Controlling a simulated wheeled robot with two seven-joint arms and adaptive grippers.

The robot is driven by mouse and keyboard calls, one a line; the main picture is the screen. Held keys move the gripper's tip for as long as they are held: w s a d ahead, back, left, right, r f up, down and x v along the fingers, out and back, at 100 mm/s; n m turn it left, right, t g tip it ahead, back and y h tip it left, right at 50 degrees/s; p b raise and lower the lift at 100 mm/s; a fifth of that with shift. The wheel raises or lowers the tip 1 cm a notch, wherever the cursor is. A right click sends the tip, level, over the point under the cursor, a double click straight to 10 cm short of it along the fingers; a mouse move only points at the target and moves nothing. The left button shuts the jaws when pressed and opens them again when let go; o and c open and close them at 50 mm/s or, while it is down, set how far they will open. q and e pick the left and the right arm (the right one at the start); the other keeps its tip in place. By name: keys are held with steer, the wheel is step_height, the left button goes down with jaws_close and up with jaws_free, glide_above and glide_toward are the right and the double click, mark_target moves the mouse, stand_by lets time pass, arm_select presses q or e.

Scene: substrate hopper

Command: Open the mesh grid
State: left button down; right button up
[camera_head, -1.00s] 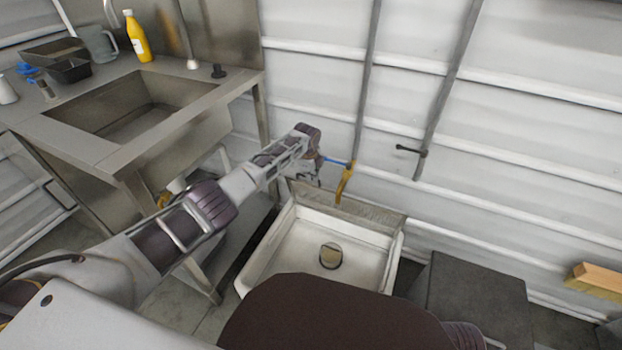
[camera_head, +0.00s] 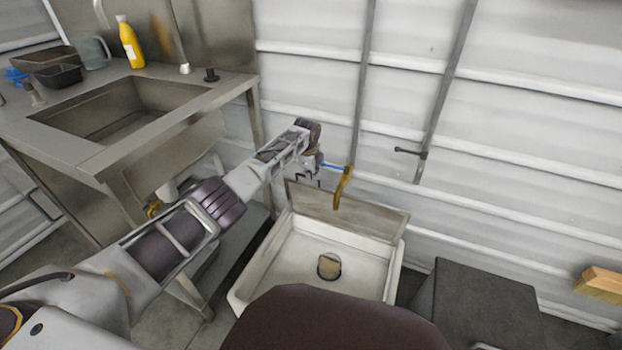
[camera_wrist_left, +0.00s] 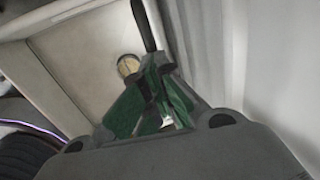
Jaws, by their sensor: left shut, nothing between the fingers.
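A low white basin (camera_head: 255,270) stands on the floor by the wall, with a round drain (camera_head: 329,266) in it. A grey-brown panel (camera_head: 365,222), which looks like the mesh grid, stands tilted up along the basin's back edge; its mesh is too fine to see. My left gripper (camera_head: 309,178) is at the panel's left end, close to its upper corner; I cannot tell whether they touch. In the left wrist view the green-padded fingers (camera_wrist_left: 155,75) are shut and empty, with a dark bar (camera_wrist_left: 145,25) beyond them. My right gripper is not in view.
A yellow-brown tap (camera_head: 342,188) with a blue part hangs over the panel, very close to my left gripper. A steel sink table (camera_head: 75,150) stands at left. A dark box (camera_head: 480,290) and a brush (camera_head: 600,283) are at right. The basin's inside is clear.

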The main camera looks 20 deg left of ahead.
arm_select(q)
steer(key=c, duration=2.2)
jaws_free()
steer(key=f, duration=0.1)
steer(key=s+f, duration=0.1)
steer(key=f, duration=0.1)
steer(key=shift+g, duration=0.3)
steer(key=o, duration=0.7)
steer(key=shift+w+f, duration=0.2)
steer(key=shift+w, duration=0.05)
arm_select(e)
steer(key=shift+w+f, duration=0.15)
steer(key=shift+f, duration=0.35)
arm_select(q)
steer(key=shift+a+r, duration=0.1)
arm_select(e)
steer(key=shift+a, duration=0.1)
